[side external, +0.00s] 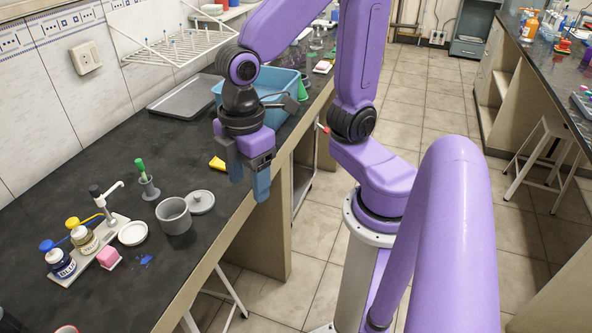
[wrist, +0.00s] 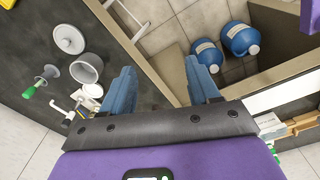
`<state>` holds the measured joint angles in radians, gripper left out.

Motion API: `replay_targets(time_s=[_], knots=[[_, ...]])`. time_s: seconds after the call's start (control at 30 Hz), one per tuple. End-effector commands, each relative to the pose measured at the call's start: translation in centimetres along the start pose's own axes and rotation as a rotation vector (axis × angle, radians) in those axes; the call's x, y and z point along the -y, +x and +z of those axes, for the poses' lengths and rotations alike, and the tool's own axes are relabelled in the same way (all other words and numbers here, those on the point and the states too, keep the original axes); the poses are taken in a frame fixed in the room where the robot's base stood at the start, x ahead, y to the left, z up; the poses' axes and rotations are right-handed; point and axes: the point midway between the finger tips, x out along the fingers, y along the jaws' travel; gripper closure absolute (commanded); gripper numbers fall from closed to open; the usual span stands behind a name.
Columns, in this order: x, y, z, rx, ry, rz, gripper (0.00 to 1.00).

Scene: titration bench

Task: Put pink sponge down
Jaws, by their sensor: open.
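The pink sponge (side external: 108,257) rests at the left of the bench, beside the front end of the white tray with the bottles. It touches or nearly touches that tray; I cannot tell which. My gripper (side external: 248,188) is open and empty, raised near the bench's front edge, to the right of and well apart from the sponge. In the wrist view my gripper (wrist: 165,90) shows two blue fingers spread wide with nothing between them. I cannot make out the sponge in the wrist view.
A grey pot (side external: 174,216), its lid (side external: 201,202), a white dish (side external: 132,233) and a blue stain (side external: 146,260) lie on the bench (side external: 190,260). Bottles on a white tray (side external: 75,268) stand at left. A yellow object (side external: 217,163) and blue basin (side external: 215,88) are behind my gripper.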

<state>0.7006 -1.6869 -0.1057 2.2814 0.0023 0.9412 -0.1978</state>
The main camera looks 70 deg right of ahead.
Motion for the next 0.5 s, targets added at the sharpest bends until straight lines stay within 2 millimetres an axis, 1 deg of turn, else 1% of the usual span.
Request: replay_targets(time_s=[0.03,0.1,0.2,0.33,0.5], knots=[[1.0,0.1,1.9,-0.004,0.015,0.0,0.39],[2.1,0.3,3.9,-0.005,0.037,0.0,0.39],[3.3,0.6,6.2,-0.006,0.063,-0.001,0.39],[4.0,0.9,7.7,-0.007,0.082,-0.002,0.39],[4.2,1.0,8.1,-0.006,0.087,-0.002,0.39]])
